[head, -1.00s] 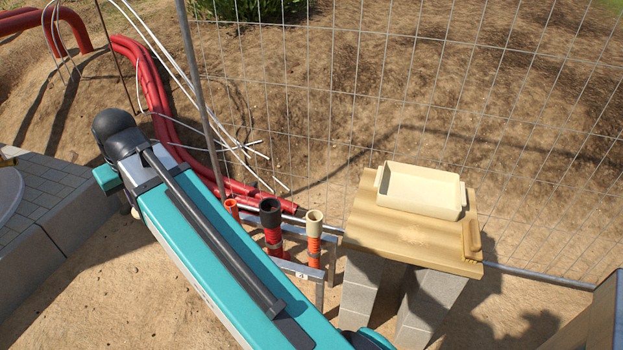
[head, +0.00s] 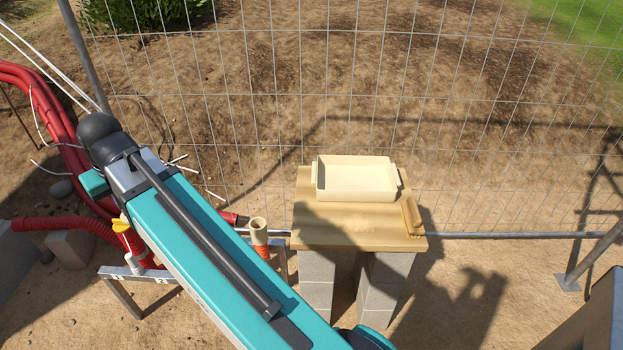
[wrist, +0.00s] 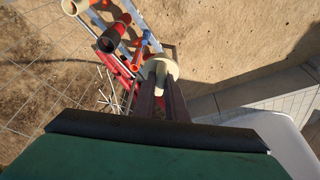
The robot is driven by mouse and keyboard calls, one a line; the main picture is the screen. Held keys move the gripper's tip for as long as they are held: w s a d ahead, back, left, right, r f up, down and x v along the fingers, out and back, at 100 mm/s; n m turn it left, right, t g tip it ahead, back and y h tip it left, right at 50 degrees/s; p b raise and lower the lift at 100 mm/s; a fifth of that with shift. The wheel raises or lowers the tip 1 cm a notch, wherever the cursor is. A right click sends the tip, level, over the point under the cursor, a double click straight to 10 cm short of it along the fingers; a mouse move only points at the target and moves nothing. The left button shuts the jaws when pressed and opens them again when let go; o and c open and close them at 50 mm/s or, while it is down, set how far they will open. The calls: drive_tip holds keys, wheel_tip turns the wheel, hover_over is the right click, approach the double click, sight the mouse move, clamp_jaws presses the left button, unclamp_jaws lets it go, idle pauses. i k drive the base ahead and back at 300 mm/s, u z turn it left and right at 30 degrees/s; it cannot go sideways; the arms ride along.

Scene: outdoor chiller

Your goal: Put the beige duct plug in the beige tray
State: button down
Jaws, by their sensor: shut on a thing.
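My gripper (wrist: 160,92) is shut on the beige duct plug (wrist: 159,68), a pale round piece with a raised grip between the two dark fingers in the wrist view. It is held up over the ground area near the pipes. In the head view my arm hides the gripper and the plug. The beige tray (head: 357,196) is a shallow rectangular box with side handles, empty inside. It stands on a wooden board (head: 335,236) right of centre in the head view, well to the right of my arm.
The board rests on grey concrete blocks (head: 318,285). A wooden block (head: 411,217) lies at its right edge. A beige-topped open pipe (head: 258,232) stands left of the board, near my arm. A wire fence (head: 450,110) runs behind the tray.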

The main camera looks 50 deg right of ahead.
sight(332, 182)
drive_tip(key=u, duration=0.05)
drive_tip(key=i, duration=1)
drive_tip(key=z, duration=0.05)
